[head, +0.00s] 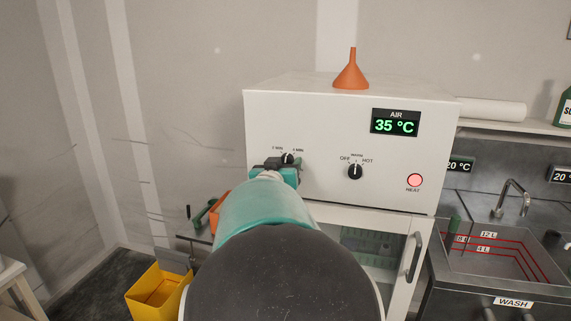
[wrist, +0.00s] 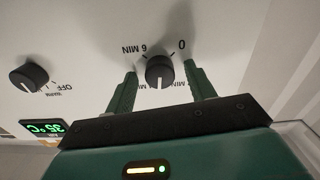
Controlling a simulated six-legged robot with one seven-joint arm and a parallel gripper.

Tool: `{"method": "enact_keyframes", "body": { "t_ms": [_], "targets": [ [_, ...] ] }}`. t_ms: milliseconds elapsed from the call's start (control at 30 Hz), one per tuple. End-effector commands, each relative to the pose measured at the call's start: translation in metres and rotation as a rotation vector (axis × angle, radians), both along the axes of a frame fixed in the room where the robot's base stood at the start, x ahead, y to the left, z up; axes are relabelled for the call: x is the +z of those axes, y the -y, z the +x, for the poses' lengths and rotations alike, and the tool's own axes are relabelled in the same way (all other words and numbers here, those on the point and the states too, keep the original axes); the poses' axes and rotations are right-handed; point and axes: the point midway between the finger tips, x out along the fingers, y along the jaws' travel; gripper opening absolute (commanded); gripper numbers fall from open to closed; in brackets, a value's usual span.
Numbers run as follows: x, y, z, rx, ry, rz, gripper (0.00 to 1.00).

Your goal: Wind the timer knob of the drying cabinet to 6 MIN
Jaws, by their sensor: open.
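The timer knob (wrist: 160,70) is black and round, on the white front of the drying cabinet (head: 330,110). The wrist view shows it upside down, with 6 MIN at its upper left and 0 at its upper right. Its white pointer line points down there, roughly between the two lower, partly hidden marks. The knob (head: 288,158) also shows in the head view, partly behind my gripper (head: 278,164). In the wrist view my gripper (wrist: 160,72) is open, with one green finger on each side of the knob and small gaps visible.
A second knob (head: 355,171), marked OFF, WARM and HOT, sits to the right. The display (head: 395,122) reads 35 °C, and the HEAT lamp (head: 415,180) glows. An orange funnel (head: 351,72) stands on the cabinet. A yellow bin (head: 157,292) stands at lower left.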

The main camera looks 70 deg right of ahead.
Motion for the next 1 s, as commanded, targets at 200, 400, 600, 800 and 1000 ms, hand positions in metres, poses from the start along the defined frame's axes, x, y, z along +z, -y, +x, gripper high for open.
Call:
{"method": "enact_keyframes", "body": {
  "t_ms": [200,400,600,800,1000],
  "targets": [
    [0.0,0.0,0.0,0.0,-0.186,-0.029,0.55],
    [0.0,0.0,0.0,0.0,-0.358,-0.057,0.55],
    [-0.0001,0.0,0.0,0.0,-0.53,-0.084,0.55],
    [-0.0001,0.0001,-0.0001,0.0,-0.702,-0.111,0.55],
    [-0.0001,0.0001,-0.0003,0.0,-0.876,-0.139,0.55]
  ]
}}
